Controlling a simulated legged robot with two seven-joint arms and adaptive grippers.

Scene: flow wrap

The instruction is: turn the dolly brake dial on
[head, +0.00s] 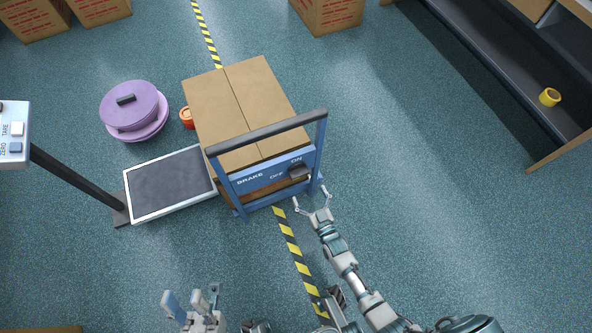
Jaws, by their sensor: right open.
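The dolly (225,182) has a blue frame with a dark push bar and carries a large cardboard box (232,95). Its front panel reads BRAKE, OFF and ON. The brake dial (299,172) is a small dark knob at the panel's right end, by the OFF and ON labels; its exact setting is too small to tell. My right gripper (311,196) is open and empty, just below and in front of the dial, apart from it.
A floor scale (170,185) with a post and display (14,133) stands left of the dolly. Purple round containers (130,105) and an orange item (187,117) lie behind it. A shelf (510,65) with yellow tape (549,97) is at right. Floor between dolly and shelf is clear.

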